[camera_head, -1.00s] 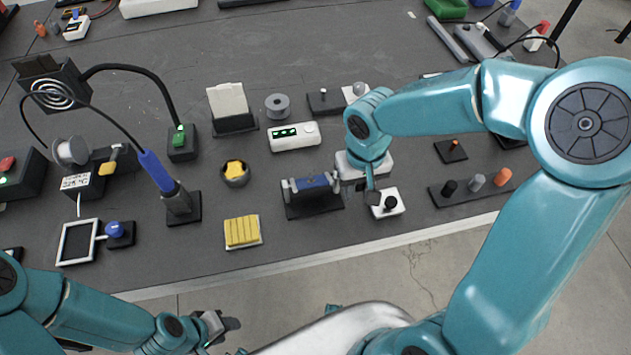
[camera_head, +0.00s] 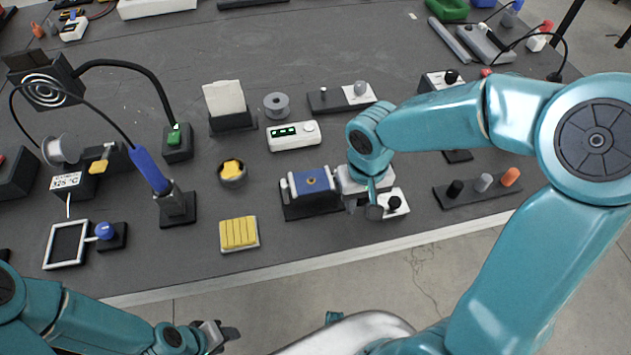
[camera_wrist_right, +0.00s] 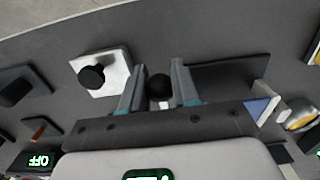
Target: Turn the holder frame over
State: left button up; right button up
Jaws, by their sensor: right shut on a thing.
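The holder frame (camera_head: 311,182) stands on a dark base (camera_head: 311,211) near the table's front edge. It shows a blue face with a small yellow dot and pale end posts. My right gripper (camera_head: 352,203) is at its right end. In the right wrist view, my right gripper (camera_wrist_right: 158,78) has its fingers on both sides of a round black knob (camera_wrist_right: 160,88) and is shut on it. A blue and white corner of the frame (camera_wrist_right: 262,109) shows beside the gripper. My left gripper (camera_head: 230,335) is off the table's front edge, away from the frame; its jaw opening is unclear.
A white block with a black knob (camera_head: 394,203) stands just right of my right gripper. A white display box (camera_head: 293,136) is behind the frame. A yellow ribbed block (camera_head: 239,233) lies to the left. A dark peg strip (camera_head: 478,190) is to the right.

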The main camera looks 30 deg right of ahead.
jog(key=o, duration=0.5)
jog(key=shift+o, duration=0.2)
notch_tip(320, 180, up, 7)
jog(key=p, duration=0.5)
jog(key=shift+r+p, duration=0.1)
jog(key=shift+p, duration=0.2)
jog(key=shift+s, duration=0.1)
